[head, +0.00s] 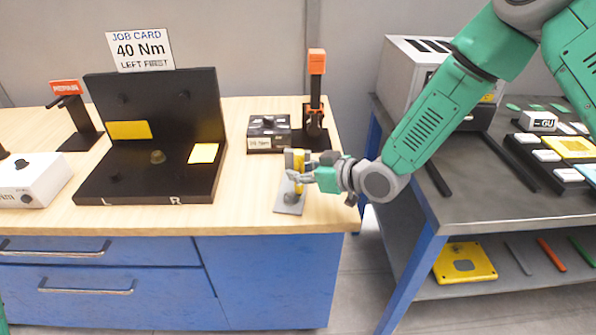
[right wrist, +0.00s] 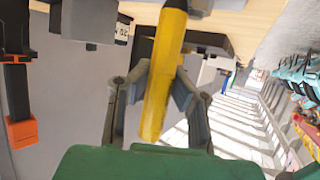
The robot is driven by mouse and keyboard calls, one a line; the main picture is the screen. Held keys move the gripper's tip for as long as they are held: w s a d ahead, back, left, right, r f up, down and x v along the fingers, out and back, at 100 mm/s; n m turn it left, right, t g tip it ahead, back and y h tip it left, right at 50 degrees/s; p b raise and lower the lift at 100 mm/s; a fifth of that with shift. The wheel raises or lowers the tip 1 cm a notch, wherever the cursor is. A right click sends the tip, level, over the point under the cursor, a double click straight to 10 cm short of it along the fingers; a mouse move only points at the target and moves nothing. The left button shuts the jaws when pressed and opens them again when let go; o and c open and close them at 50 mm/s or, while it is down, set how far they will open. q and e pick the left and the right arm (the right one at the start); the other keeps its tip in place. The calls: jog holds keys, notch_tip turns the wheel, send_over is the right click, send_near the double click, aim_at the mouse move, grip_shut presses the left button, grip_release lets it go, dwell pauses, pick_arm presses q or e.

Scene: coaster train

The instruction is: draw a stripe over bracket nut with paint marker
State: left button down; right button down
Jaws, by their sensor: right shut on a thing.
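A yellow paint marker (head: 298,161) stands roughly upright at the right end of the wooden bench. My right gripper (head: 297,178) is shut on it from the right; in the right wrist view, the yellow barrel (right wrist: 163,75) lies between the two grey fingers (right wrist: 160,95). The marker is over a small grey plate (head: 290,206); I cannot tell whether it touches it. The black L-shaped fixture (head: 150,185), marked L and R, stands left of the gripper. My left gripper is out of view.
A dark box (head: 268,135) and an orange-topped post (head: 316,62) stand just behind the marker. A job card (head: 140,50) reads 40 Nm, left first. A grey table (head: 465,190) stands right, across a gap. Bare bench lies between fixture and marker.

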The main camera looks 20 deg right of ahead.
aim_at(303, 156)
jog(key=shift+s+a, duration=0.1)
jog(key=shift+s, duration=0.5)
dwell(0.3)
jog(key=shift+f, duration=0.1)
dwell(0.8)
jog(key=shift+w+f, duration=0.1)
jog(key=shift+w, duration=0.45)
dwell(1.1)
jog(key=shift+r+p, duration=1.8)
jog(key=shift+r, duration=0.8)
jog(key=shift+f, duration=0.1)
jog(key=shift+s+a+f+m+t+h+b, duration=0.15)
jog(key=shift+a+f+m+t+h+b, duration=0.2)
jog(key=shift+a+m+t+h+b, duration=0.25)
jog(key=shift+s+a+f+m+t+h+b, duration=0.1)
jog(key=shift+a+f+m+t+h+b, duration=0.2)
jog(key=shift+a+m+h, duration=0.35)
